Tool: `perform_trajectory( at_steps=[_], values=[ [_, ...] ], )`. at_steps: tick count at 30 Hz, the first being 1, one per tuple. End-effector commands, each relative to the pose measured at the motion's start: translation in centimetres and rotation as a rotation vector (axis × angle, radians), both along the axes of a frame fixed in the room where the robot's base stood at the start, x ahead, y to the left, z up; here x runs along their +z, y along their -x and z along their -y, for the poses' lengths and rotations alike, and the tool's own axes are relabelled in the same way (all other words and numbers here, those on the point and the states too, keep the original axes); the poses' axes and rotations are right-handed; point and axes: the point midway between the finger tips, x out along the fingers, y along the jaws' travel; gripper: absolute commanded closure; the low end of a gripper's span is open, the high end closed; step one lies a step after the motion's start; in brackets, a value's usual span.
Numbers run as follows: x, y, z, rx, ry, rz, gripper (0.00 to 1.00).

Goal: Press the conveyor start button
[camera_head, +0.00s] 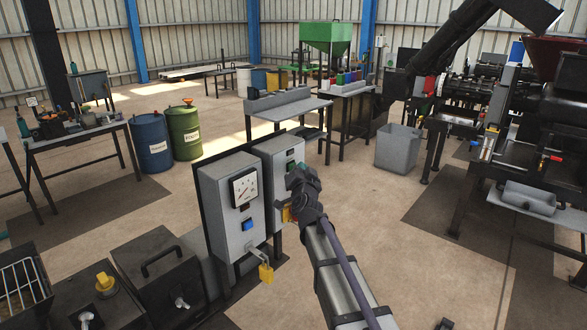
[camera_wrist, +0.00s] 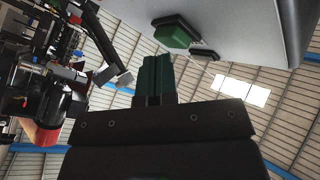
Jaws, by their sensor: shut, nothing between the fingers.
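A grey control box (camera_head: 268,158) stands on the right of two boxes at the middle of the head view. My gripper (camera_head: 293,170) is close to its front face, at the end of my arm. In the wrist view a green rectangular button (camera_wrist: 174,36) in a black surround sits on a grey panel (camera_wrist: 250,22). My gripper's dark green fingertips (camera_wrist: 157,62) are shut and empty, just below the button in the picture. A gap shows between them and the button. No readable label marks it as the conveyor start button.
A dark button (camera_wrist: 205,55) sits beside the green one. Open floor lies to the right.

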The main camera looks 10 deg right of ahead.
Motion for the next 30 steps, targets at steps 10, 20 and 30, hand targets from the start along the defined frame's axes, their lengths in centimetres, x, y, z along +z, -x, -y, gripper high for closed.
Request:
perform_trajectory(
  at_steps=[10,20,30],
  values=[
    [0.0,-0.05,-0.05,0.0,0.0,0.0,1.0],
    [0.0,-0.36,-0.33,0.0,0.0,0.0,1.0],
    [0.0,-0.68,-0.6,0.0,0.0,0.0,1.0]
  ],
)
